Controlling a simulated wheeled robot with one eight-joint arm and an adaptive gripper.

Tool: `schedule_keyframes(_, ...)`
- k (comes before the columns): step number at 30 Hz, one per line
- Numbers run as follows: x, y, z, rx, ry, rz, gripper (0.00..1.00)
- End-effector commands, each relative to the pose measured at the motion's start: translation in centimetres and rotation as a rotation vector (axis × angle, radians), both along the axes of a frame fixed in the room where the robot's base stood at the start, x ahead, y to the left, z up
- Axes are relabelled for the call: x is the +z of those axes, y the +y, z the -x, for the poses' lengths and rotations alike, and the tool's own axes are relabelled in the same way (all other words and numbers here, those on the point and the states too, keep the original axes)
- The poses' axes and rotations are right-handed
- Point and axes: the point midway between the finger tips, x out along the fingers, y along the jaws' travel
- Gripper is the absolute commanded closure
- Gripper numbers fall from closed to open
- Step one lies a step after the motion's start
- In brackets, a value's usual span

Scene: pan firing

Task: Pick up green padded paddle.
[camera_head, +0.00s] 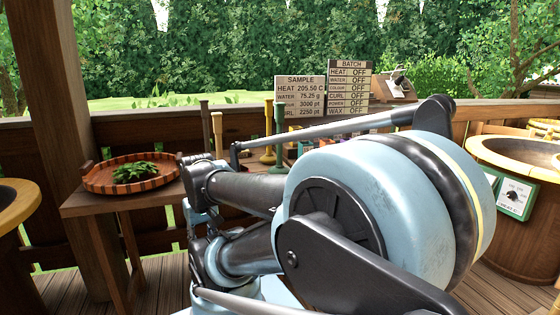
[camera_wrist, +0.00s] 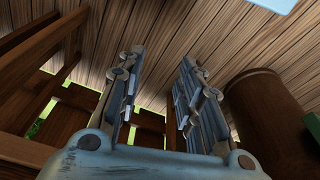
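The paddle is not visible in the wrist view, and I cannot clearly make out the gripper in the head view.
Yellow (camera_head: 268,128), tan (camera_head: 217,135) and dark (camera_head: 205,124) handles stand near the paddle. A side table (camera_head: 75,207) bears a round tray (camera_head: 95,183) of leaves. Wooden tubs stand at left (camera_head: 12,225) and right (camera_head: 520,200). A brown barrel-like body (camera_wrist: 265,115) is right of the fingers.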

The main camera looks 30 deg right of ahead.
Motion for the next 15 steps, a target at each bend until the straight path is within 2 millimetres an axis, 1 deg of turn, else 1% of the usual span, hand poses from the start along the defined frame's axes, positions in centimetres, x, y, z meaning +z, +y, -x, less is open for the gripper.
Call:
schedule_keyframes(1,0.0,0.0,0.0,0.000,0.000,0.000,0.58)
schedule_keyframes(2,0.2,0.0,0.2,-0.002,-0.003,0.000,0.51)
schedule_keyframes(3,0.7,-0.1,0.6,-0.008,-0.010,-0.001,0.49)
schedule_keyframes(4,1.1,-0.1,0.6,-0.016,-0.010,-0.001,0.49)
schedule_keyframes(5,1.5,-0.2,0.3,-0.027,-0.009,-0.002,0.49)
schedule_keyframes(8,4.0,-0.8,-1.2,-0.091,-0.002,-0.009,0.49)
schedule_keyframes(11,7.9,-1.8,-3.4,-0.193,0.008,-0.019,0.49)
schedule_keyframes(12,9.7,-2.4,-4.4,-0.241,0.013,-0.024,0.49)
schedule_keyframes(14,12.4,-3.4,-6.0,-0.317,0.020,-0.032,0.49)
schedule_keyframes(15,14.1,-4.1,-7.0,-0.366,0.025,-0.037,0.49)
